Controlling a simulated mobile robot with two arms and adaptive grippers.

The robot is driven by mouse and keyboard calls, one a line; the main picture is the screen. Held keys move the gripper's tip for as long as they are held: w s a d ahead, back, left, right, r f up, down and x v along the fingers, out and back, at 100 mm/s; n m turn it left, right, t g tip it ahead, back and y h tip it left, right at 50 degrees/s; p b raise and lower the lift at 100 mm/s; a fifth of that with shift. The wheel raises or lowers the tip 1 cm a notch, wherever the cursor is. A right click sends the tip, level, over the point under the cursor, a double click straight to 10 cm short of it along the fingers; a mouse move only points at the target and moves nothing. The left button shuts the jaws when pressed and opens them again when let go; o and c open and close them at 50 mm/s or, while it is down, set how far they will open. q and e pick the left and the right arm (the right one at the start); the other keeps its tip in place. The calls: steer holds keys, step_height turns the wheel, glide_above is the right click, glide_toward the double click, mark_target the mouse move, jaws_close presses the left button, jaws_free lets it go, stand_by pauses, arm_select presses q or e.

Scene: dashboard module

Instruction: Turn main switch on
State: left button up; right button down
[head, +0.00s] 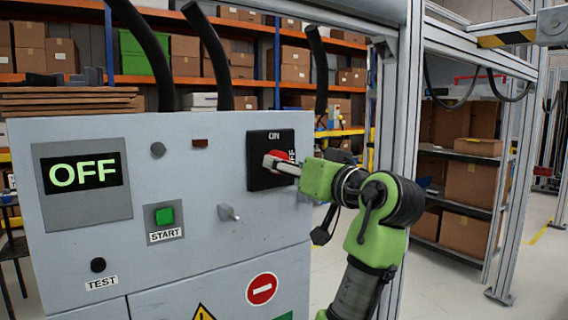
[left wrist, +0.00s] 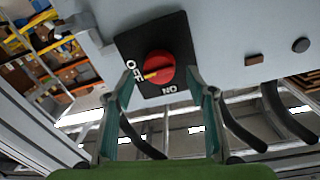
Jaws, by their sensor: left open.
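The main switch is a black square plate (head: 258,178) with a red round knob (left wrist: 158,65), on the upper right of the grey panel. Its plate also shows in the left wrist view (left wrist: 178,28). The knob's yellow mark points toward the OFF label. ON is at the plate's top in the head view. The green-lit display (head: 85,173) reads OFF. My left gripper (head: 275,164) is at the switch, and partly hides the knob and the OFF label. In the left wrist view its fingers (left wrist: 160,84) are open, one on either side of the knob; contact cannot be told.
The panel also bears a green START button (head: 164,216), a black TEST button (head: 98,265) and a small grey toggle (head: 229,213). Black cables (head: 213,55) rise behind the panel. A metal frame post (head: 398,120) stands to the right, with shelves of boxes behind.

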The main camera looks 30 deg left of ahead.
arm_select(q)
steer(key=x, duration=0.3)
arm_select(e)
steer(key=shift+s+d+f, duration=0.1)
steer(key=shift+s+f, duration=0.15)
steer(key=shift+s, duration=0.05)
arm_select(q)
steer(key=shift+d, duration=0.1)
steer(key=c, duration=1.1)
arm_select(e)
steer(key=shift+w, duration=0.1)
